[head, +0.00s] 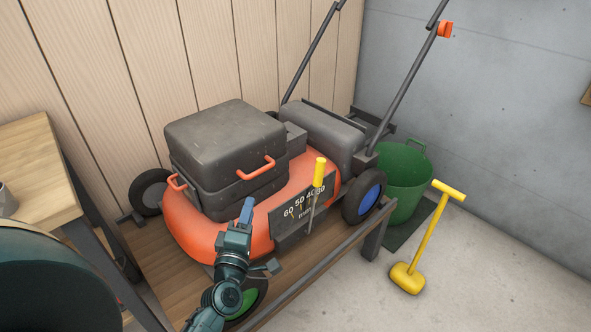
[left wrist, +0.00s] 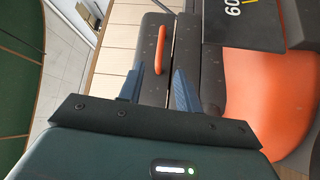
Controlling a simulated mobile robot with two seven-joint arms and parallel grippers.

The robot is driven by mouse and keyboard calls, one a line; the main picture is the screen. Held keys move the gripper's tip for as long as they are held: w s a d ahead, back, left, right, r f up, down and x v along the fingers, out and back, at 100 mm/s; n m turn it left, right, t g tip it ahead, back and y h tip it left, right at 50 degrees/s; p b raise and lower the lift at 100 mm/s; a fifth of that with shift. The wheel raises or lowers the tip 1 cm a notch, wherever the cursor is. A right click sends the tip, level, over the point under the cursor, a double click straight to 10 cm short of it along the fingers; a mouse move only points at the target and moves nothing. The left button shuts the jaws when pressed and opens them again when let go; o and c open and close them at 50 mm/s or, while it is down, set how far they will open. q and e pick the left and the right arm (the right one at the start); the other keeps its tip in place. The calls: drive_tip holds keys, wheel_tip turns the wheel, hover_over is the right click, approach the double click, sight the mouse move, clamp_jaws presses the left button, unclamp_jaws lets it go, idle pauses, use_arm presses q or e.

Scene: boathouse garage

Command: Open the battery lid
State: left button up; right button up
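The battery lid (head: 222,125) is the dark grey upper part of the box on the orange mower (head: 195,225). It lies shut on the lower box. An orange handle (head: 257,168) sits on its front face, and another on its left side. The handle also shows in the left wrist view (left wrist: 161,48). My left gripper (head: 247,210) is in front of the box, below the front handle. Its two blue fingers (left wrist: 157,78) are apart, with nothing seen held between them. The handle lies beyond the fingertips. My right gripper is not in view.
The mower stands on a wooden platform (head: 150,250) with a metal frame. A yellow-handled lever (head: 319,172) rises beside the cutting-height plate (head: 295,225). A green tub (head: 405,185) and a yellow T-handled tool (head: 428,240) stand right. A wooden bench (head: 35,165) is left.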

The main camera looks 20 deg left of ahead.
sight(260, 171)
use_arm(q)
drive_tip(key=shift+n, duration=0.3)
drive_tip(key=b+x, duration=0.1)
drive_tip(key=x, duration=1.3)
drive_tip(key=shift+a, duration=0.1)
drive_tip(key=shift+c, duration=0.4)
clamp_jaws()
